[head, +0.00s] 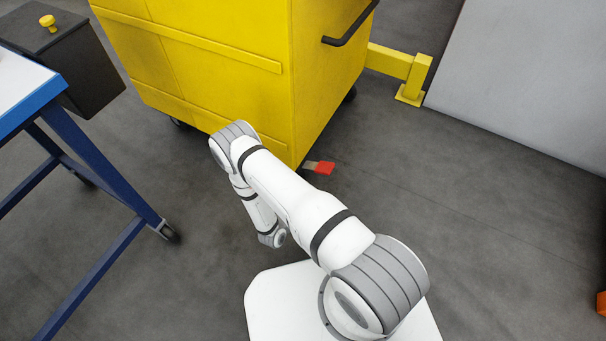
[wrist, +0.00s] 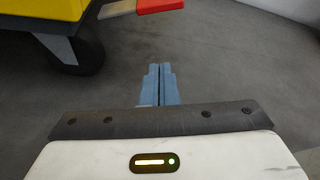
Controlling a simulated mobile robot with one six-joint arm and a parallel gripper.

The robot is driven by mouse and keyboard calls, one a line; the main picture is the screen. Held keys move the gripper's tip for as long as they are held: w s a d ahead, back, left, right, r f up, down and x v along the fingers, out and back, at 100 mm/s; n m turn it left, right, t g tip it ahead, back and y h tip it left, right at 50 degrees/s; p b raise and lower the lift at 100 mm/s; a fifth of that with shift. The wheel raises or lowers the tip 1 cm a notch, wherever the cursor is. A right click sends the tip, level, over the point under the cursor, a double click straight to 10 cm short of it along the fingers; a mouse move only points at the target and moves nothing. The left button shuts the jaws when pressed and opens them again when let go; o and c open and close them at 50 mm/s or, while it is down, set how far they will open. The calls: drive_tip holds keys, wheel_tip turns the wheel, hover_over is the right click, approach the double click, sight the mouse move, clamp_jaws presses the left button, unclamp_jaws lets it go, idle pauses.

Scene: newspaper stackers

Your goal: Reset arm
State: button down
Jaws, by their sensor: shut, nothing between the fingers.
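My arm (head: 290,195) is folded over my white base in the head view, with its elbow close to the yellow cart. My gripper is hidden behind the arm links in that view. In the wrist view my gripper (wrist: 160,70) shows as two blue-grey fingers pressed together, with nothing between them. The fingers are over bare grey floor, apart from the cart's wheel (wrist: 78,52) at the upper left.
A yellow cart (head: 220,75) with a black handle stands ahead, a red pedal (head: 325,168) at its base. A blue-legged table (head: 100,165) and a dark box (head: 70,70) are at left. A grey panel (head: 540,80) stands at right. Floor at right is mostly clear.

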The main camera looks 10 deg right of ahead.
drive_tip(key=d+r+m+g+p, duration=0.25)
drive_tip(key=r+m+p, duration=0.25)
drive_tip(key=r, duration=1)
drive_tip(key=d+r+m+g+h+p, duration=0.1)
drive_tip(key=r+m+g+p, duration=0.35)
drive_tip(key=r, duration=1.05)
drive_tip(key=d+r+m+g+p, duration=0.25)
drive_tip(key=r+m+p, duration=0.3)
drive_tip(key=r, duration=1.05)
drive_tip(key=s+a+r+m+t+y+p, duration=0.1)
drive_tip(key=s+r+m+y+p, duration=0.3)
drive_tip(key=r, duration=0.9)
drive_tip(key=s+a+r+m+y+p, duration=0.3)
drive_tip(key=s+r+m+p, duration=0.3)
drive_tip(key=r, duration=0.7)
drive_tip(key=s+a+r+m+t+y+p, duration=0.1)
drive_tip(key=s+r+m+y+p, duration=0.3)
drive_tip(key=r, duration=1)
drive_tip(key=s+a+p, duration=0.1)
drive_tip(key=s+p, duration=0.2)
drive_tip(key=shift+a+m+t+y, duration=0.35)
drive_tip(key=shift+m+y, duration=0.05)
